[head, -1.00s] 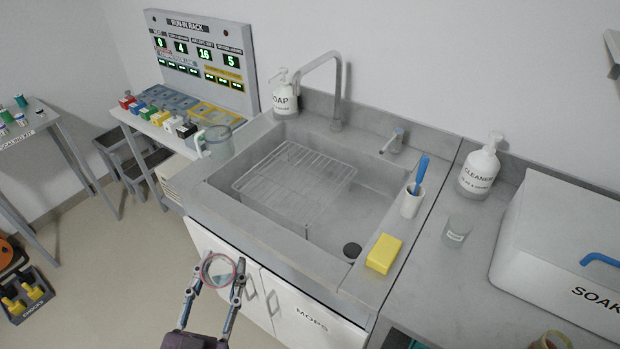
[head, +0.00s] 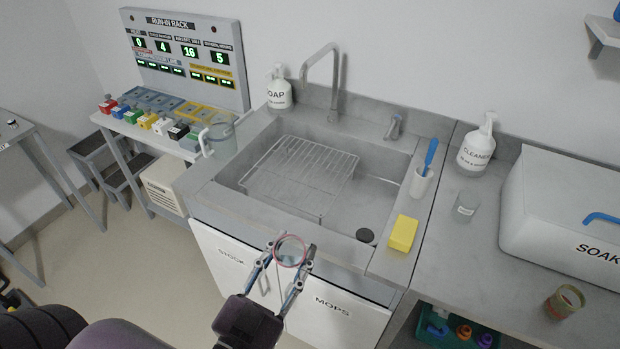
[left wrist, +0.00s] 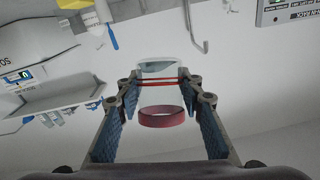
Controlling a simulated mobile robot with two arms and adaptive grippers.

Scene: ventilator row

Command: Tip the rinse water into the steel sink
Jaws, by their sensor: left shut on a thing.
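My left gripper (head: 289,254) is shut on a clear cup (head: 291,249) with a reddish ring at its rim. The cup is in front of the sink cabinet, near the sink's front edge and outside the basin. In the left wrist view the cup is see-through between the blue-padded fingers (left wrist: 160,100), with red bands showing; any water in it is hard to make out. The steel sink (head: 342,214) has a wire rack (head: 300,172) over its left part and a dark drain (head: 365,235) at the right. My right gripper is not in view.
A tall faucet (head: 335,70) and soap bottle (head: 279,90) stand behind the sink. A yellow sponge (head: 403,233) and a white holder with a blue brush (head: 422,183) are on its right rim. A clear jug (head: 221,140) stands left. The basin's right part is open.

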